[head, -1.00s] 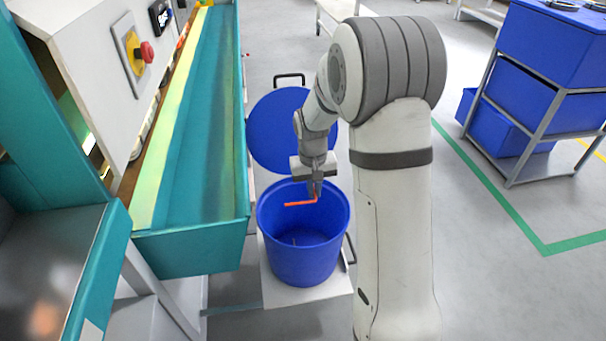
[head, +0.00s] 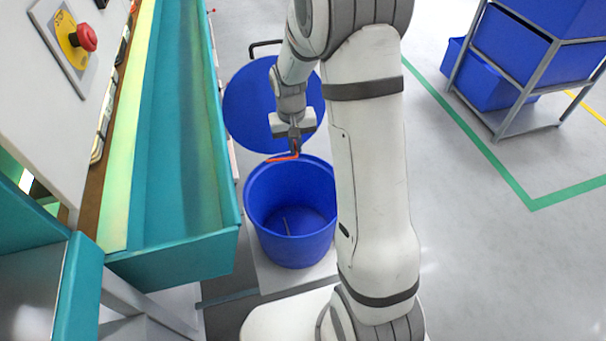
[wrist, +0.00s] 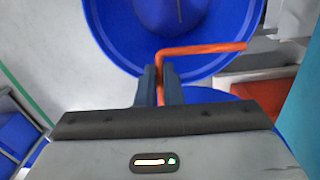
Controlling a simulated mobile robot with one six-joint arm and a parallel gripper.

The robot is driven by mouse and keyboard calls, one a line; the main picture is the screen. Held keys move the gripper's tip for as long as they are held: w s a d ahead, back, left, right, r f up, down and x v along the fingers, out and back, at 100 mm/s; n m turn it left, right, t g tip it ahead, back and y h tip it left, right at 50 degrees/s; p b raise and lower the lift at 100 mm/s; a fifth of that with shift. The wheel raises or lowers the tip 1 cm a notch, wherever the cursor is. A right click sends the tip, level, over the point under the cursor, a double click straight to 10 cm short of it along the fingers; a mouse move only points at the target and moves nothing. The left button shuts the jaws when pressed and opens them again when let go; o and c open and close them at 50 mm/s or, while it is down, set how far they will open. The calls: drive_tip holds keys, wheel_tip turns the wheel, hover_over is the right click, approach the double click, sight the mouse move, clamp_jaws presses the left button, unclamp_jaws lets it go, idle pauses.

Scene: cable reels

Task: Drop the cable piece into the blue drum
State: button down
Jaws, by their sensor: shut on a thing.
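The cable piece (wrist: 205,48) is orange and bent at a right angle. My gripper (wrist: 160,88) is shut on one leg of it, and the other leg sticks out to the right in the wrist view. In the head view my gripper (head: 297,146) holds the cable piece (head: 281,158) at the far rim of the blue drum (head: 290,245). The drum is upright and open at the top; it also shows in the wrist view (wrist: 115,45), where the cable overlaps its rim. A thin greyish piece (head: 286,226) lies on the drum's floor.
The round blue lid (head: 250,110) stands behind the drum. A teal trough (head: 175,255) runs along the left, close to the drum. A red stop button (head: 87,37) is on the panel at upper left. A rack with blue bins (head: 510,45) stands at right, with clear floor before it.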

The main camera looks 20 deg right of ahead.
drive_tip(key=s+f+m+b, duration=0.1)
drive_tip(key=s+f+m, duration=0.3)
drive_tip(key=f, duration=0.8)
drive_tip(key=s+d, duration=0.1)
drive_tip(key=s, duration=0.1)
drive_tip(key=shift+s+m, duration=0.3)
drive_tip(key=shift+m, duration=0.1)
drive_tip(key=c, duration=1.5)
unclamp_jaws()
wheel_tip(320, 180, up, 8)
drive_tip(key=p, duration=0.1)
drive_tip(key=shift+a+f+p, duration=0.15)
drive_tip(key=shift+a+p, duration=0.1)
drive_tip(key=shift+p, duration=0.15)
drive_tip(key=shift+w, duration=0.1)
